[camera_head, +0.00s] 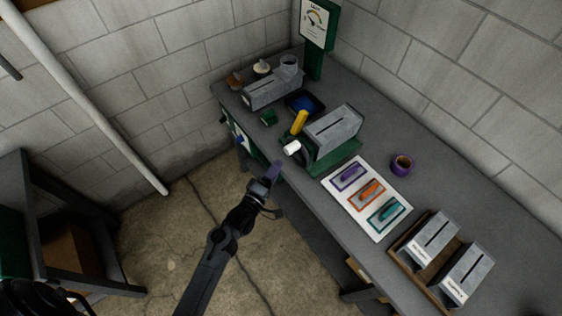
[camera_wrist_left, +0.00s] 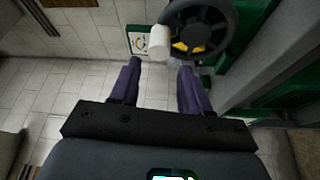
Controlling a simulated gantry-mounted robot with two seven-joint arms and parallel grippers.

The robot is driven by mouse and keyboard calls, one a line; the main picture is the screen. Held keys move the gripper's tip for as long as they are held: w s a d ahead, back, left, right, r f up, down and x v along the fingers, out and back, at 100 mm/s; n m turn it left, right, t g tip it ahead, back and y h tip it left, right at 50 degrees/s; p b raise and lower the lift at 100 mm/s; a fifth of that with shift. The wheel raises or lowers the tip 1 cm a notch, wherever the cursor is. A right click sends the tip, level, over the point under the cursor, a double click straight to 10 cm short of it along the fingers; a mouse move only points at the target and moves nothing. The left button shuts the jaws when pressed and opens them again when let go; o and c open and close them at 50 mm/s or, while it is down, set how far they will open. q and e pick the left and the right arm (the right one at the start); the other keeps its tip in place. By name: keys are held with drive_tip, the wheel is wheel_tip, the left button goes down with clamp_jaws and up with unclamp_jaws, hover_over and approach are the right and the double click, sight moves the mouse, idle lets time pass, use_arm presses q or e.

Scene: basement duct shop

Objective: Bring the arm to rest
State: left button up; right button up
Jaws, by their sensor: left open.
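My left gripper (camera_head: 277,167) is in front of the bench's near edge, over the floor, with its arm reaching up from the bottom of the head view. In the left wrist view its two purple fingers (camera_wrist_left: 157,68) are apart with nothing held between them. A white knob (camera_head: 292,147) on the green-based machine (camera_head: 333,133) is just beyond the gripper. In the left wrist view the white knob (camera_wrist_left: 158,43) shows past the fingertips, beside a black handwheel (camera_wrist_left: 203,25). I cannot tell the exact gap. My right gripper is not in view.
The grey bench (camera_head: 440,167) carries a white board (camera_head: 367,197) with purple, orange and teal pieces, a brown tray (camera_head: 408,258) with two grey metal boxes, and a purple ring (camera_head: 402,163). A dark stand (camera_head: 85,279) is at left. The floor (camera_head: 165,228) between is clear.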

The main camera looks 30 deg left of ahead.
use_arm(q)
drive_tip(key=shift+s, duration=0.5)
